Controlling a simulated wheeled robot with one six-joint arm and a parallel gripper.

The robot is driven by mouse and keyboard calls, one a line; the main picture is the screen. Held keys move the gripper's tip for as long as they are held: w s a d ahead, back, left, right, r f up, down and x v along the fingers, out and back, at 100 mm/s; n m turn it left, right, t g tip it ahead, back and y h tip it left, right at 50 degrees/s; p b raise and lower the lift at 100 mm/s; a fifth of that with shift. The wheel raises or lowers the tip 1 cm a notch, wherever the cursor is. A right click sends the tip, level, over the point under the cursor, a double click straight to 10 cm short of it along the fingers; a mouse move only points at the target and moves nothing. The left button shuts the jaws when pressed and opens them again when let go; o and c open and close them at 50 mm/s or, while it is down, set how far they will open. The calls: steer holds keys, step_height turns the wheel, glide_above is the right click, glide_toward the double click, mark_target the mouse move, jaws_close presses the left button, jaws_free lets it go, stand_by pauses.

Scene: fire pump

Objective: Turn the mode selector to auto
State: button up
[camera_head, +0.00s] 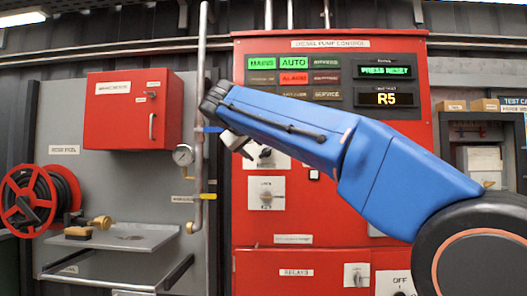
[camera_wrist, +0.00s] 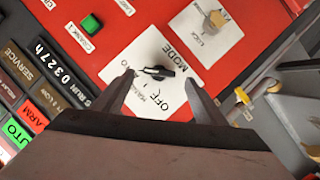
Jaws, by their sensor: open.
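The mode selector (camera_wrist: 155,72) is a small black knob on a white plate marked MODE and OFF, seen in the wrist view. The knob's pointing direction is hard to tell. In the head view the selector plate (camera_head: 280,160) on the red panel is partly hidden behind my arm. My gripper (camera_wrist: 158,78) is open, with one finger on each side of the knob and a gap to it on both sides. I cannot tell how far the fingertips are from the plate. In the head view my gripper (camera_head: 238,143) is in front of the panel's left part.
The red diesel pump control panel (camera_head: 330,222) has lit green MAINS and AUTO lamps, a red ALARM lamp (camera_head: 293,78) and a display (camera_head: 385,71) reading PRESS RESET. A lock switch (camera_head: 266,193) sits below.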

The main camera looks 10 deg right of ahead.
steer(key=v, duration=1.3)
steer(key=shift+s, duration=0.1)
steer(key=s+d+f+g+y, duration=0.15)
steer(key=s+d+f, duration=0.3)
steer(key=f, duration=0.55)
steer(key=s+d+f+n+g+y, duration=0.1)
steer(key=s+d+f+g, duration=0.3)
steer(key=f, duration=0.6)
steer(key=s+d+f+t+y, duration=0.1)
steer(key=s+d+f, duration=0.1)
steer(key=d+f, duration=0.55)
steer(key=s+f+m+g+y, duration=0.1)
steer(key=s+f, duration=0.5)
steer(key=f, duration=0.4)
steer(key=s+f+m+g+y, duration=0.1)
steer(key=s+f+y, duration=0.1)
steer(key=s+f, duration=0.5)
steer(key=s+f+g+y, duration=0.1)
steer(key=s+f, duration=0.5)
steer(key=f, duration=0.9)
steer(key=shift+s+d+m, duration=0.15)
steer(key=shift+m, duration=0.25)
steer(key=shift+r+y, duration=0.1)
steer(key=shift+y, duration=0.15)
